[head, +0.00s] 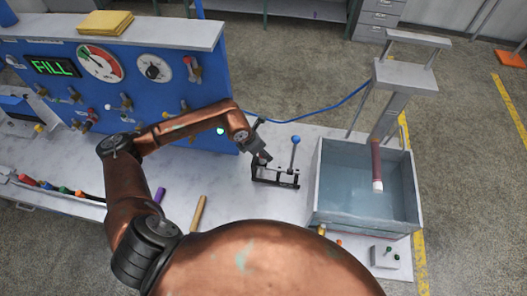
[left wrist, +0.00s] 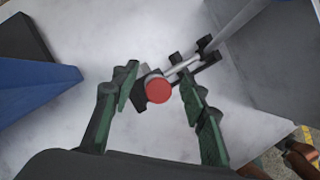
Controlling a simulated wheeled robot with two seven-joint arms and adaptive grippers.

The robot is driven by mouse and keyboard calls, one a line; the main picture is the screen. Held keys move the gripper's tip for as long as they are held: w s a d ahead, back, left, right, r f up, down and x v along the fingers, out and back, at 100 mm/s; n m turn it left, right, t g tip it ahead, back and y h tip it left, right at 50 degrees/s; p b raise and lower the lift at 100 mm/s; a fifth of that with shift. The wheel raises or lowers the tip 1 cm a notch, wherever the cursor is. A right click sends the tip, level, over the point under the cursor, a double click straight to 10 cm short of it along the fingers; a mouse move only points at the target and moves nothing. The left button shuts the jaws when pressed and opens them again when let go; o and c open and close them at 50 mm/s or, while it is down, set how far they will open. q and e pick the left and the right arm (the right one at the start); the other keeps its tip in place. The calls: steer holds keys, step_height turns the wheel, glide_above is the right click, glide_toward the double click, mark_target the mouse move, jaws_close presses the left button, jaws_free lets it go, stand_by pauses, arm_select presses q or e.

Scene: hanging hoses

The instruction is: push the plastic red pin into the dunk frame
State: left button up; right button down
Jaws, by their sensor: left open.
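The red pin shows as a round red head (left wrist: 158,90) in the left wrist view, at the end of a small black frame (left wrist: 180,68) on the bench. I take this frame to be the dunk frame; in the head view it (head: 276,178) stands left of the water tank, with a blue-knobbed lever (head: 295,153). My left gripper (head: 264,160) is above the frame's left end. Its open green-padded fingers (left wrist: 158,88) are on either side of the red head, with gaps showing. How deep the pin sits is hidden. My right gripper is not in view.
A water tank (head: 318,190) stands right of the frame, with a dark red hose (head: 376,162) hanging into it from a grey stand (head: 404,76). A blue gauge panel (head: 150,95) rises behind my left arm. A small control box (head: 385,256) sits at front right.

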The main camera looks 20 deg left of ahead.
arm_select(q)
steer(key=v, duration=1.2)
